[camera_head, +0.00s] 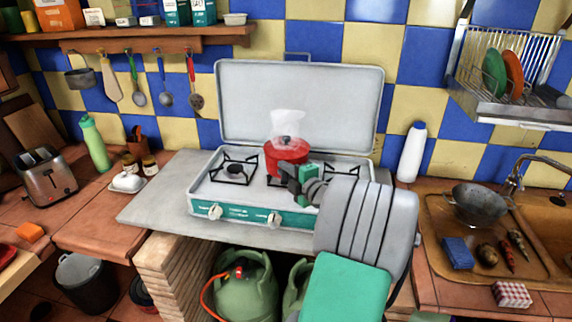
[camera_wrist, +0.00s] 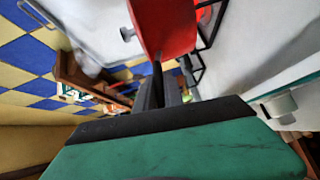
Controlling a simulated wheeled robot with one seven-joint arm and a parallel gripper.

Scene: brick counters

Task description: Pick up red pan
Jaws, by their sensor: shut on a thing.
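In the wrist view the red pan (camera_wrist: 165,25) fills the top middle. My gripper (camera_head: 286,170) reaches in from the lower right and is shut at the pan's near side. In the wrist view my gripper (camera_wrist: 160,75) has its dark fingers closed on a thin dark part running to the pan, likely its handle. I cannot tell whether the pan touches the burner.
The stove's raised lid (camera_head: 300,100) stands behind the pan. The left burner (camera_head: 235,170) is empty. A white bottle (camera_head: 412,152) stands right of the stove. Utensils hang from the shelf (camera_head: 150,38) at the upper left. A sink with a colander (camera_head: 478,203) is at the right.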

